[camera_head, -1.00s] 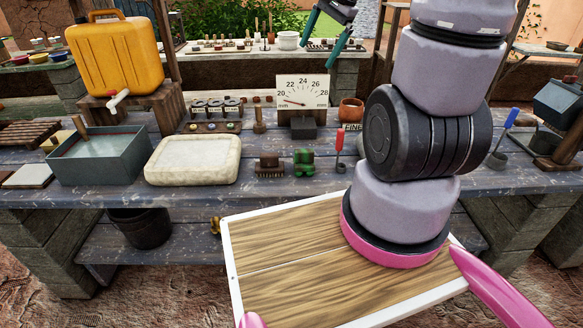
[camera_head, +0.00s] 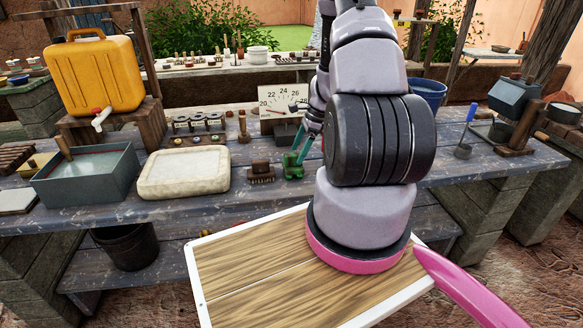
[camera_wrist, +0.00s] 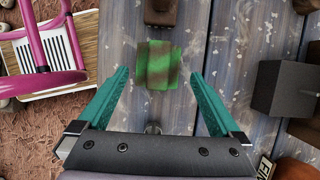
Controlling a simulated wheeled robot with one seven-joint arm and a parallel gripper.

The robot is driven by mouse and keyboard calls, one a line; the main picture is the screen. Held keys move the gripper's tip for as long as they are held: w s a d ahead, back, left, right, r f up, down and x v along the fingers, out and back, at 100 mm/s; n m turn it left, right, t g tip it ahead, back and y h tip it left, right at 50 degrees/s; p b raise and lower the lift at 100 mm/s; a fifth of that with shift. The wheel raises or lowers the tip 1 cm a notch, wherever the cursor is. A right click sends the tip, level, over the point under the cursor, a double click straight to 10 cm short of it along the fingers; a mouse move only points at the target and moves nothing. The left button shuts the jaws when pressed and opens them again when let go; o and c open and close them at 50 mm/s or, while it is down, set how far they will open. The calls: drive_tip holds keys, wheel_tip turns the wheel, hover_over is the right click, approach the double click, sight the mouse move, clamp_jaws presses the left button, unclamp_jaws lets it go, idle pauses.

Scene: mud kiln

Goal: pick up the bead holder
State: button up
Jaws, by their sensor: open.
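The bead holder, a small green block with brown patches, stands on the wooden bench (camera_head: 90,210) near its front edge in the head view (camera_head: 293,168). In the wrist view the bead holder (camera_wrist: 158,65) lies just ahead of and between my fingertips, with clear gaps on both sides. My gripper (camera_wrist: 160,78) is open and empty, with teal fingers spread. In the head view my gripper (camera_head: 300,145) is low, close above the bead holder, and my arm hides the bench to its right. I cannot tell its exact height above the bead holder.
A pale slab (camera_head: 184,172) and a grey water tub (camera_head: 88,182) lie farther left.

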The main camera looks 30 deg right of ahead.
sight(290, 167)
drive_tip(key=x, duration=0.7)
drive_tip(key=shift+a, duration=0.3)
drive_tip(key=c, duration=1.3)
drive_tip(key=shift+r, duration=5)
drive_tip(key=shift+c, duration=0.2)
